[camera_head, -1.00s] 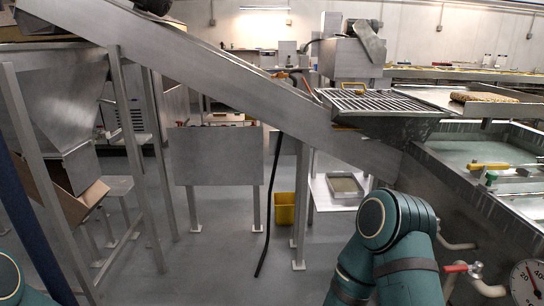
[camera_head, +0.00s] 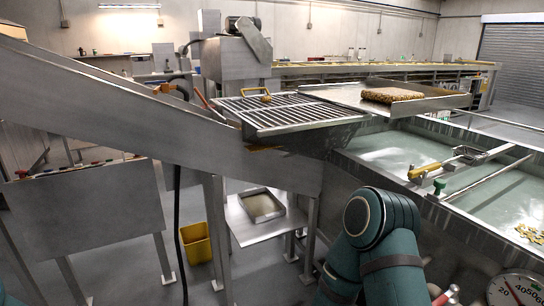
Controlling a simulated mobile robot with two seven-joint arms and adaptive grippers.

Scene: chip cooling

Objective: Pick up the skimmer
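My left gripper is also out of view.
A slab of brown chips (camera_head: 392,95) lies on a tray behind the tank. Yellow chips (camera_head: 532,232) float at the tank's right. A sloping metal chute (camera_head: 150,115) crosses the left. A yellow bin (camera_head: 197,243) and a shallow pan (camera_head: 262,205) stand below. A gauge (camera_head: 514,291) is at bottom right.

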